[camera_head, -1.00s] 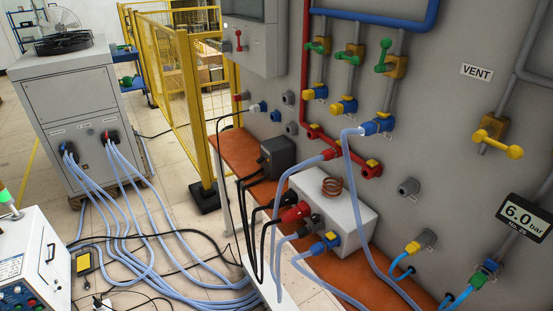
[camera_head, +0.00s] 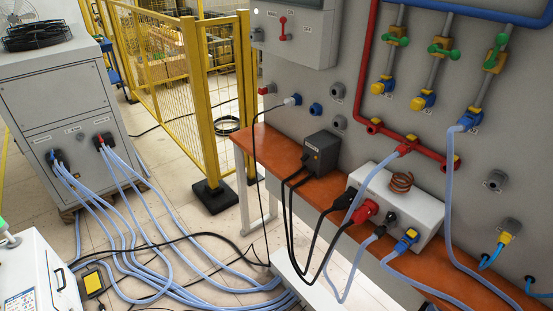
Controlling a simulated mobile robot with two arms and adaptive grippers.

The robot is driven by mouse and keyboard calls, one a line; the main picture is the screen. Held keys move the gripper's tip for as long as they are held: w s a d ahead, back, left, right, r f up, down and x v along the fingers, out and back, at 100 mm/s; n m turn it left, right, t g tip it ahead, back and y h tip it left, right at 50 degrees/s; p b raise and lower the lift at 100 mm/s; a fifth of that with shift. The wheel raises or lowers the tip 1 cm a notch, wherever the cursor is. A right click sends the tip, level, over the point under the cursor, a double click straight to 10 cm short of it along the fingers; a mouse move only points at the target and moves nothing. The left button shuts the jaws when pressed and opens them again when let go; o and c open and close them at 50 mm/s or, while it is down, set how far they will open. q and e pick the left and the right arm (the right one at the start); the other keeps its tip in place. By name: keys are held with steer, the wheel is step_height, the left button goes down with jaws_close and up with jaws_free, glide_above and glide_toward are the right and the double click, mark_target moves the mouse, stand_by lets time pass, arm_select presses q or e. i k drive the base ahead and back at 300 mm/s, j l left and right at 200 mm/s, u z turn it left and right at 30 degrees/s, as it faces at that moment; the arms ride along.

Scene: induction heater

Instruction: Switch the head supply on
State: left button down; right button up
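Three green-handled valves hang from the blue pipe (camera_head: 470,10) on the grey wall panel at the upper right. The left green handle (camera_head: 397,40) and the middle green handle (camera_head: 440,50) lie across their pipes. The right green handle (camera_head: 493,57) lies roughly along its pipe. A blue fitting (camera_head: 468,121) below the right valve carries a pale blue hose. The white box (camera_head: 418,209) with a copper coil (camera_head: 401,181) stands on the orange bench. Labels near the valves are too small to read. Neither of my grippers is in view.
A wall cabinet (camera_head: 308,38) has a red lever (camera_head: 283,28). A dark box (camera_head: 321,152) sits on the orange bench (camera_head: 262,150). A grey cooling unit (camera_head: 70,105) stands left, with several hoses and cables on the floor. A yellow mesh fence (camera_head: 207,110) stands behind.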

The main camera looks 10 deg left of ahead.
mark_target(306, 157)
steer(key=i+j+z, duration=0.2)
steer(key=i, duration=0.8)
steer(key=i+j, duration=0.15)
steer(key=j, duration=0.2)
steer(key=i+j+z, duration=0.1)
steer(key=j, duration=0.25)
steer(key=i+j, duration=0.2)
steer(key=j, duration=0.15)
steer(key=i+j, duration=0.15)
steer(key=j, duration=0.2)
steer(key=l+z, duration=0.05)
